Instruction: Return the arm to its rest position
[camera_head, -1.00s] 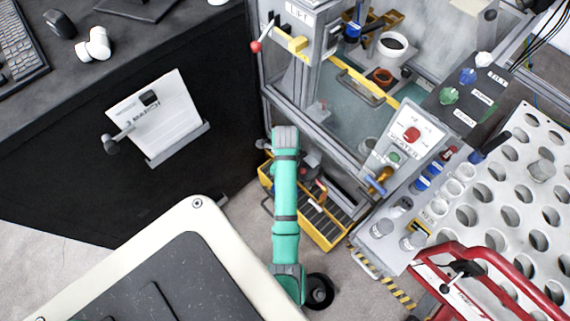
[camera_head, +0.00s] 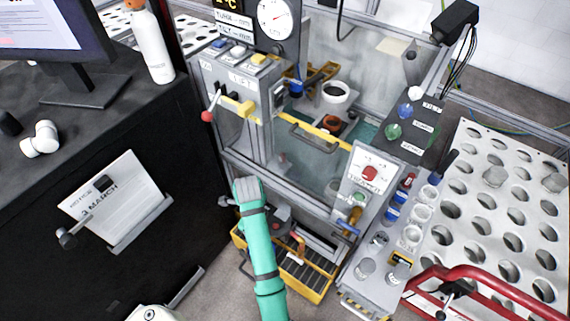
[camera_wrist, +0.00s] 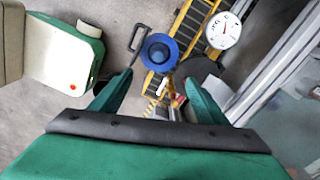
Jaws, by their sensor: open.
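My green arm (camera_head: 262,245) rises from the bottom edge of the head view to a bend in front of the cabinet's lower left side. My gripper does not show clearly there. In the wrist view my gripper (camera_wrist: 158,82) is open, with its two green fingers apart and nothing held between them. Beyond the fingertips are a round blue object (camera_wrist: 160,52) and a slatted yellow tray or crate (camera_wrist: 185,28), both apart from the fingers as far as I can tell.
The gantry cabinet's control panel (camera_head: 365,180) stands right of my arm. A yellow crate (camera_head: 318,294) sits low behind the arm. A white perforated rack (camera_head: 480,225) and red rail (camera_head: 480,275) are at right. A black desk (camera_head: 60,235) stands at left. A dial gauge (camera_wrist: 223,30) shows in the wrist view.

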